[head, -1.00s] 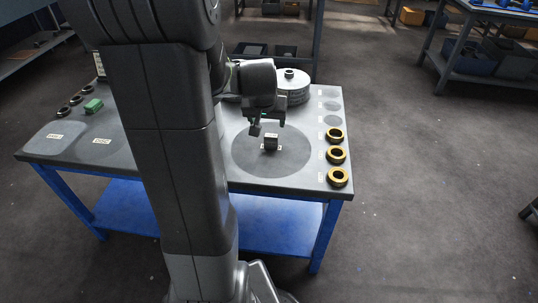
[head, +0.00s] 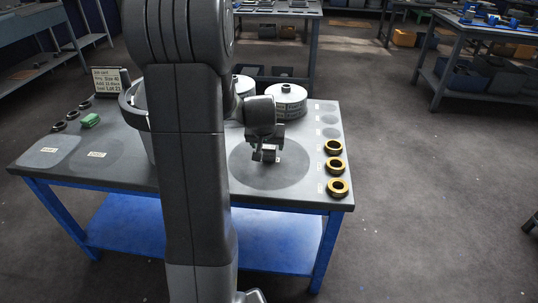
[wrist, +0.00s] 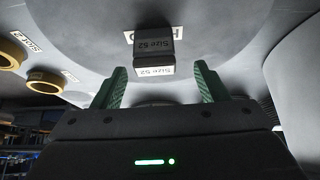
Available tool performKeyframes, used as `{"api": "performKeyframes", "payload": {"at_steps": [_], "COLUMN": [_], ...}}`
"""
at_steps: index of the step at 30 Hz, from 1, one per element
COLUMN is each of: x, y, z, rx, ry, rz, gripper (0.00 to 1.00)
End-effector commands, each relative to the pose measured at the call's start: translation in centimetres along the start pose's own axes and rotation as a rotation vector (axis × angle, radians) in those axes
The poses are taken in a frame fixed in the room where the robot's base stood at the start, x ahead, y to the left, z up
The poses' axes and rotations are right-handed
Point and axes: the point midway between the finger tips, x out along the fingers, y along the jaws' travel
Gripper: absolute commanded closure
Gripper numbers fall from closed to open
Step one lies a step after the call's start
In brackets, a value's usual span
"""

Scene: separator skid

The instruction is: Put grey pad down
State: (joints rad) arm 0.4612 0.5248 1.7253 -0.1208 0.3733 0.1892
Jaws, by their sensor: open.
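The grey pad (wrist: 152,42) is a small dark block with "Size 52" labels. It stands on the large dark round mark (head: 250,178) on the table, over a white label partly covered by it. My gripper (wrist: 161,80) is open, with its green fingers apart. In the wrist view the pad lies just beyond the fingertips, lined up with the gap between them, and nothing shows held. In the head view my gripper (head: 264,154) is low over the round mark and hides most of the pad.
Gold rings (head: 335,165) line the table's right edge, with empty round marks behind them. A grey drum (head: 286,101) stands at the back. A green block (head: 90,120), dark rings (head: 72,114) and a card (head: 108,80) are at the left. My arm hides the table's middle.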

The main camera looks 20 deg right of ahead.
Motion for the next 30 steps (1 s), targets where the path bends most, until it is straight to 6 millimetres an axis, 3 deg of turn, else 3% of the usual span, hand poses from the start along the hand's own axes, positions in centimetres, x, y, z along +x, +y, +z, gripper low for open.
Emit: {"api": "performKeyframes", "payload": {"at_steps": [3,7,17,25,27,30], "x": [2.2,3.7,4.2,4.2,4.1,4.1], "y": [0.6,0.6,0.5,0.5,0.5,0.5], "z": [0.5,0.4,0.3,0.3,0.3,0.3], "rx": [0.002,0.001,0.0,0.0,0.0,0.0], "ry": [-0.005,-0.003,-0.001,-0.001,0.0,0.0], "rz": [0.001,0.001,0.001,0.0,0.0,0.0], "gripper": [0.33,0.33,0.33,0.86,0.95,0.95]}}
